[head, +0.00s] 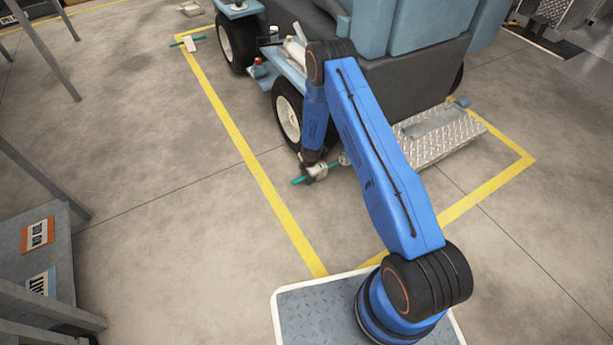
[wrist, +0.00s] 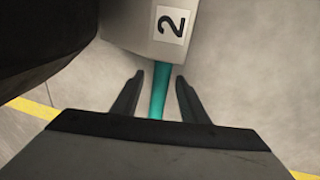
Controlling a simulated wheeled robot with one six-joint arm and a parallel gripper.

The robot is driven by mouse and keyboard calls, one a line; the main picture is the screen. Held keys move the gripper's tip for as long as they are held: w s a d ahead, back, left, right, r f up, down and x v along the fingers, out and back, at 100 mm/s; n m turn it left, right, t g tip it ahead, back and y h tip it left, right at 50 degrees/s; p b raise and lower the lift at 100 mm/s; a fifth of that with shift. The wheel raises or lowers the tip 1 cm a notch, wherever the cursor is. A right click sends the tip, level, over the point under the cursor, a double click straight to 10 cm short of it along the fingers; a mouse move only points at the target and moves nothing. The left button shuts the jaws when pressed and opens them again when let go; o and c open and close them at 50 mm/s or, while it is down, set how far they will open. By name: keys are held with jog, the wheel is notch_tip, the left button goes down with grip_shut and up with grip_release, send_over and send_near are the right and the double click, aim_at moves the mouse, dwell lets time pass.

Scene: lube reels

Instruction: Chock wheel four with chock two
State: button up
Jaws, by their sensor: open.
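Chock two (wrist: 150,35) is a pale wedge with a "2" label (wrist: 171,27) and a teal handle (wrist: 159,90). It lies on the floor by the cart's near wheel (head: 290,118); in the head view its body (head: 345,158) is partly hidden by my arm. A dark tyre (wrist: 45,40) is close beside it in the wrist view; contact cannot be told. My gripper (wrist: 158,90) is open, with one finger on each side of the handle. In the head view my gripper (head: 315,171) is low, over the handle. No wheel number is readable.
The blue cart (head: 400,40) stands inside a yellow floor line (head: 250,160). Another pale chock (head: 191,44) with a teal handle lies near the cart's far wheel (head: 237,42). A tread-plate step (head: 440,135) is right of my arm. A grey bench (head: 40,255) is at left; floor between is clear.

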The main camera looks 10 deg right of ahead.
jog(key=shift+r, duration=0.15)
jog(key=v, duration=1.7)
dwell(0.7)
jog(key=shift+s+r, duration=0.1)
